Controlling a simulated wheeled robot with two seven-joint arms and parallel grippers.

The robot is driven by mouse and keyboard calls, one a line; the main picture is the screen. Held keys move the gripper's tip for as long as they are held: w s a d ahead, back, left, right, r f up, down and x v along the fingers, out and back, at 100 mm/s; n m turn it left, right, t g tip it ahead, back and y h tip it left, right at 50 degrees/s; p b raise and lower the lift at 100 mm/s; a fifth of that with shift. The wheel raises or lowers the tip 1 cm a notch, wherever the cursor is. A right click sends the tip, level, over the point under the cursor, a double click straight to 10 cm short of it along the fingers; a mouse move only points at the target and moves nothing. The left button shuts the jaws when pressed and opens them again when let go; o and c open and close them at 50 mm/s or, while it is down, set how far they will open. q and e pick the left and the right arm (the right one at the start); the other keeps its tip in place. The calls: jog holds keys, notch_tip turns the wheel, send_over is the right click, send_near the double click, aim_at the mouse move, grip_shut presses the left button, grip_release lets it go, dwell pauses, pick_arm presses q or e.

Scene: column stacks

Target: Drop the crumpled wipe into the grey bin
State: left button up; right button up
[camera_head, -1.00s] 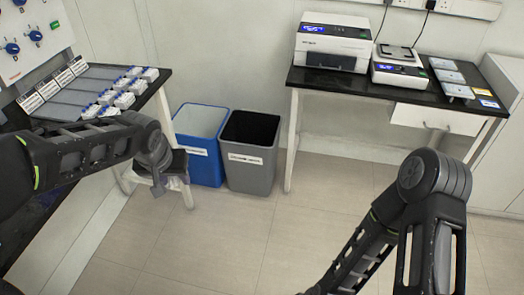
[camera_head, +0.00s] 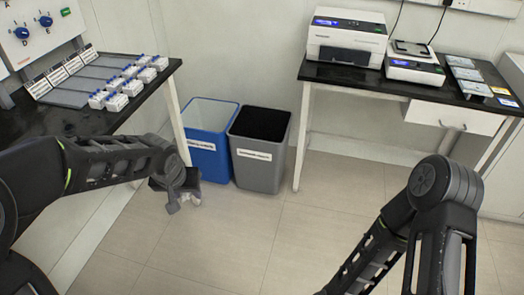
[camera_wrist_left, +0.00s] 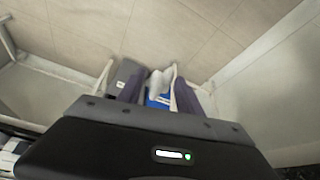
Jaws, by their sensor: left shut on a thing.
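The grey bin (camera_head: 262,170) stands on the floor, open at the top with a dark inside and a white label on its front. My left gripper (camera_head: 185,200) is in front of the blue bin's lower left side, left of the grey bin and not over its opening. In the left wrist view, its fingers (camera_wrist_left: 161,90) are shut on the white crumpled wipe (camera_wrist_left: 158,82). In the head view the wipe cannot be made out clearly. The grey bin also shows in the left wrist view (camera_wrist_left: 122,74), beside the fingers. My right arm is at the right; its gripper is out of view.
A blue bin (camera_head: 207,155) stands against the grey bin's left side. A black-topped table (camera_head: 150,105) with racks is at the left. Another table (camera_head: 400,84) with instruments is at the right. The floor before the bins is clear.

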dwell(0.4)
pick_arm(q)
jog(key=shift+s+d+f, duration=0.1)
jog(key=shift+d+f, duration=0.05)
jog(key=shift+f, duration=0.15)
jog(key=s+f+p, duration=0.3)
jog(key=f+p, duration=0.1)
jog(key=f, duration=0.4)
jog(key=shift+s+f+p, duration=0.25)
jog(key=shift+p, duration=0.1)
pick_arm(e)
notch_tip(320, 180, up, 5)
jog(key=shift+f, duration=0.1)
jog(key=shift+c, duration=0.5)
